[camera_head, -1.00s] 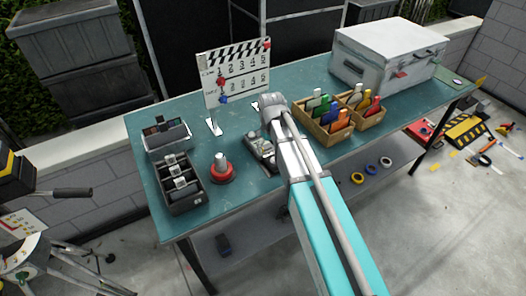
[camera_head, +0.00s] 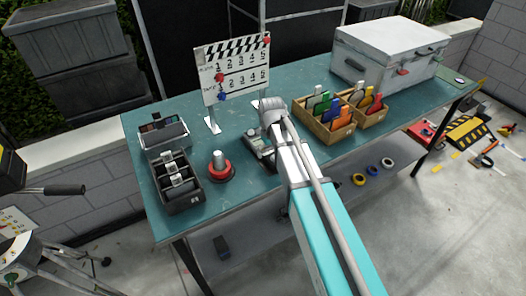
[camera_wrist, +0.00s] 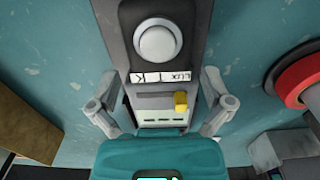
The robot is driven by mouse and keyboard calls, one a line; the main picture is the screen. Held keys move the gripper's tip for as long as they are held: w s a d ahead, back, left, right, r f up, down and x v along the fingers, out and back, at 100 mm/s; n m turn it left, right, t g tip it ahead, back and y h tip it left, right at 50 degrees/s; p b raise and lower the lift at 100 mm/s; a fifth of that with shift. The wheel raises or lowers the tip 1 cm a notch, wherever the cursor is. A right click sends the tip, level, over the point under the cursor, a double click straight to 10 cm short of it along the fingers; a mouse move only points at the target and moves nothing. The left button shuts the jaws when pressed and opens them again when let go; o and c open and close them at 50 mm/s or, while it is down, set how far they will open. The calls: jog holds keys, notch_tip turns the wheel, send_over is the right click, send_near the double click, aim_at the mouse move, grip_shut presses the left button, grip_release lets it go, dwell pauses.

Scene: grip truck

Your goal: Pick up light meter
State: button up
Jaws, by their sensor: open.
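The light meter is a grey device (camera_wrist: 157,85) with a white dome, a "LUX 1K" label, a yellow knob and a small pale panel. In the wrist view it lies between the two grey fingers of my gripper (camera_wrist: 161,98). The fingers are apart, one on each side, with no clear grip on it. The lower end of the meter is hidden behind my teal wrist part. In the head view the meter (camera_head: 257,145) lies on the teal table (camera_head: 245,190), partly covered by my arm. My gripper's fingers are hidden there.
A red-based knob (camera_head: 220,167) and a black slotted box (camera_head: 180,195) stand left of the meter. A clapperboard (camera_head: 237,72) stands behind it. Wooden trays of coloured tags (camera_head: 322,133) are close on the right, with a white case (camera_head: 385,65) beyond.

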jog(key=shift+f+b, duration=0.3)
jog(key=shift+f, duration=0.25)
jog(key=c, duration=1.2)
jog(key=shift+r, duration=0.1)
notch_tip(320, 180, up, 3)
jog(key=p, duration=0.2)
jog(key=shift+f+p, duration=0.2)
jog(key=shift+p, duration=0.2)
jog(key=s+r+p, duration=0.1)
jog(key=r+p, duration=0.1)
jog(key=s+r+p, duration=0.4)
jog(key=shift+d+r+p, duration=0.1)
jog(key=shift+r+p, duration=0.2)
jog(key=shift+p, duration=0.05)
jog(key=shift+s+r+p, duration=0.6)
jog(key=shift+s, duration=0.9)
jog(key=shift+s+r+p, duration=0.6)
jog(key=shift+s, duration=0.9)
jog(key=shift+s+r+p, duration=0.6)
jog(key=shift+s, duration=0.9)
